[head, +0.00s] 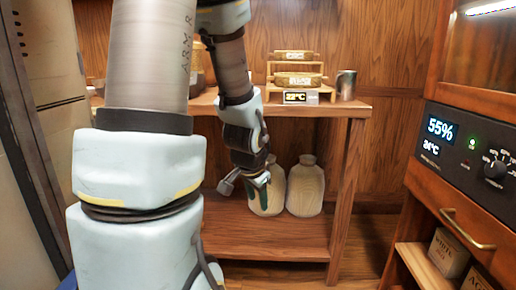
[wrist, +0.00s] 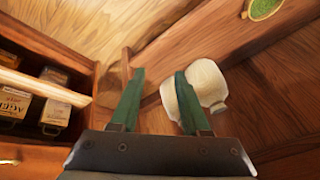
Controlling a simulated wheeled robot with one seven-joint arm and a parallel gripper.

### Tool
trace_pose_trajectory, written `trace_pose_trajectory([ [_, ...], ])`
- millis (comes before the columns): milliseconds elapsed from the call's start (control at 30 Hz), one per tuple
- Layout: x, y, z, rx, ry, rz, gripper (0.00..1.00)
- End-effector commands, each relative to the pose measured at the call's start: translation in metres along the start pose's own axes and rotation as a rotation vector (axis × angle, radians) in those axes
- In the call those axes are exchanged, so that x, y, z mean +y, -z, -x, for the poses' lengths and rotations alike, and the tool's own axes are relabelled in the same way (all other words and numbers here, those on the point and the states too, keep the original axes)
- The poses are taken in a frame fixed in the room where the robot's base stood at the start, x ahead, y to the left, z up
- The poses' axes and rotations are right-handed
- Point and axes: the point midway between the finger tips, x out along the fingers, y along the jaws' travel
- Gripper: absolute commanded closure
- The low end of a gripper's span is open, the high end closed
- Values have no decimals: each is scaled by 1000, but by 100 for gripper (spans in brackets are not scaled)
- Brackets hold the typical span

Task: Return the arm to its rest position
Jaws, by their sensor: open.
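My gripper (head: 258,183) hangs down at the end of my arm in the head view, in front of the wooden shelf unit and below its top board. In the wrist view its two green fingers (wrist: 160,80) stand apart with nothing held between them. One pale jar (head: 276,191) is partly hidden behind the gripper in the head view. My upper arm fills the left of the head view and hides part of the shelf.
A second pale jar (head: 305,187) stands on the lower shelf (head: 270,238). The top board (head: 340,107) carries a metal cup (head: 346,85), stacked gold-coloured pieces and a small display (head: 300,97). A wooden cabinet (head: 425,200) with a control panel (head: 470,150) and labelled boxes stands right.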

Motion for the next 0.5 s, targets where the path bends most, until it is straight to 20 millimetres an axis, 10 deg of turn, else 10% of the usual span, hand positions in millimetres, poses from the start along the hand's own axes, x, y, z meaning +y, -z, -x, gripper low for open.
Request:
trace_pose_trajectory([
  [267,7,-91,55,-290,-42,715,54],
  [500,-3,-73,106,-302,-47,731,54],
])
